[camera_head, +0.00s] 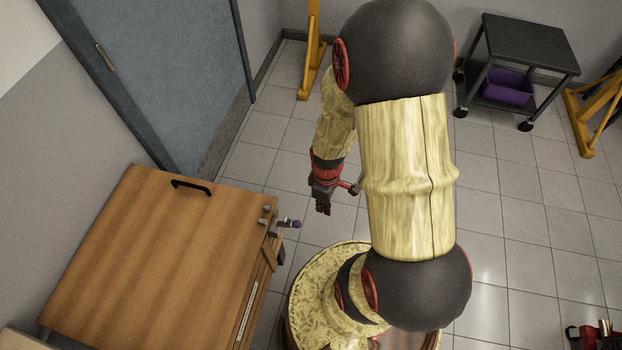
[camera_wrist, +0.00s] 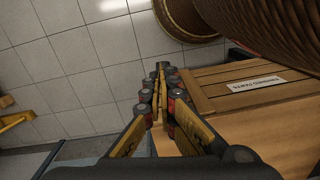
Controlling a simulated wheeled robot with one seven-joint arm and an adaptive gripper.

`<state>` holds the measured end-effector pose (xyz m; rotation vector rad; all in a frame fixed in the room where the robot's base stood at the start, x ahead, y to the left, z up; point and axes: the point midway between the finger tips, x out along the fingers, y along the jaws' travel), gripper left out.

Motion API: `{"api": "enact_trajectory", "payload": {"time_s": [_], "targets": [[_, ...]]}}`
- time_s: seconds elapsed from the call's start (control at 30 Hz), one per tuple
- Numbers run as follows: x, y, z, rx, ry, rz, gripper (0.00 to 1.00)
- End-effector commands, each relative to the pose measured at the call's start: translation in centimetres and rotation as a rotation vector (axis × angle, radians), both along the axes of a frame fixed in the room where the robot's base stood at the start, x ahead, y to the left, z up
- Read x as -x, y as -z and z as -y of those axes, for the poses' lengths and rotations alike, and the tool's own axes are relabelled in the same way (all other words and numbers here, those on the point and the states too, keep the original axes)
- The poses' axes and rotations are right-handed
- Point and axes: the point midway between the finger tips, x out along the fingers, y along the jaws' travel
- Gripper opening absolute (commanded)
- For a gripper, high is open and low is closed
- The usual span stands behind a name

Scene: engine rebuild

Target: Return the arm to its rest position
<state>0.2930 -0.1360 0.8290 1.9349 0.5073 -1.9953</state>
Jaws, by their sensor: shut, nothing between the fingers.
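My gripper (camera_head: 323,205) hangs from the folded arm, left of the large yellow-sleeved link in the head view. It is in the air between the wooden cabinet and that link, over the tiled floor. In the wrist view my gripper (camera_wrist: 160,75) shows its fingers drawn together, with nothing held between them. Part of the arm is hidden behind the sleeved link and dark joint in the head view.
A wooden cabinet (camera_head: 150,260) with a black handle stands at left; small metal parts sit at its right edge. A blue-grey door (camera_head: 165,75) is behind it. A dark cart (camera_head: 530,45) holds a purple bin (camera_head: 507,87).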

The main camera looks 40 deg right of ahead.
Motion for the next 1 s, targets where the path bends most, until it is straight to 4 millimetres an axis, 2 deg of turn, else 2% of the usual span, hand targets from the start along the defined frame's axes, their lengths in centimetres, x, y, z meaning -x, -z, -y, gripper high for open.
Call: {"api": "enact_trajectory", "payload": {"time_s": [0.27,0.37,0.5,0.57,0.67,0.77,0.97,1.0], "targets": [[0.0,0.0,0.0,0.0,0.008,0.0,0.0],[0.3,0.0,-0.1,-0.003,0.061,-0.012,0.0],[2.3,-0.1,-1.2,-0.024,0.21,-0.084,0.0],[3.2,-0.7,-1.7,-0.028,0.291,-0.117,0.0],[3.4,-3.3,-2.0,-0.018,0.421,-0.135,0.0],[2.6,-7.2,-2.5,0.002,0.532,-0.115,0.0],[0.7,-16.3,-4.7,0.03,0.667,0.005,0.0],[0.4,-18.4,-5.4,0.03,0.68,0.045,0.0]]}}
